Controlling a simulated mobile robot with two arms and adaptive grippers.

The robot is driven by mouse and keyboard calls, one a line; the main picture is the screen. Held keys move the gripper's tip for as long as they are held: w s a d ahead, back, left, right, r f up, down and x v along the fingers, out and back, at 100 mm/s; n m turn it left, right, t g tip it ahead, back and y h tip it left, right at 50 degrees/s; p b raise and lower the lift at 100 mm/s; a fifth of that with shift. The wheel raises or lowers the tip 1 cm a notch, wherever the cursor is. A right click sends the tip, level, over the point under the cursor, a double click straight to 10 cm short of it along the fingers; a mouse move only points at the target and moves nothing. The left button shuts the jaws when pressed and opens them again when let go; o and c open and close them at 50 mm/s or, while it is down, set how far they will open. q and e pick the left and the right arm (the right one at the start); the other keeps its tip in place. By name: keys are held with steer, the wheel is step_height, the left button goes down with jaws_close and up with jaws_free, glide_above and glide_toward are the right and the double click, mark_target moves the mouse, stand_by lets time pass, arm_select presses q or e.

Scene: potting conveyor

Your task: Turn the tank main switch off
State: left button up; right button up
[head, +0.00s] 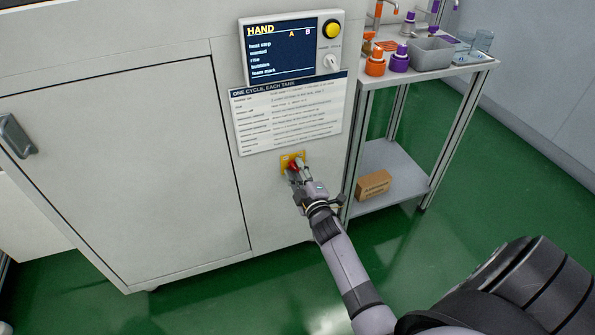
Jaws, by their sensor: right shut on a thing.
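The tank main switch is a red handle (294,166) on a yellow plate (285,158), low on the white cabinet front (150,150). My right gripper (299,172) reaches up to it from below and is shut on the red handle. The fingers hide part of the handle, so its exact angle is hard to tell. My left gripper is not in the head view.
Above the switch are a printed card (290,114) and a control panel (285,50) reading HAND, with a yellow button (332,30) and a knob (331,63). At right stands a shelf cart (470,75) with bottles, a grey bin (430,52) and a cardboard box (373,185).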

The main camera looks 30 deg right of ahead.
steer(key=shift+f, duration=0.1)
steer(key=o, duration=1.2)
steer(key=shift+c, duration=0.2)
steer(key=v, duration=1.2)
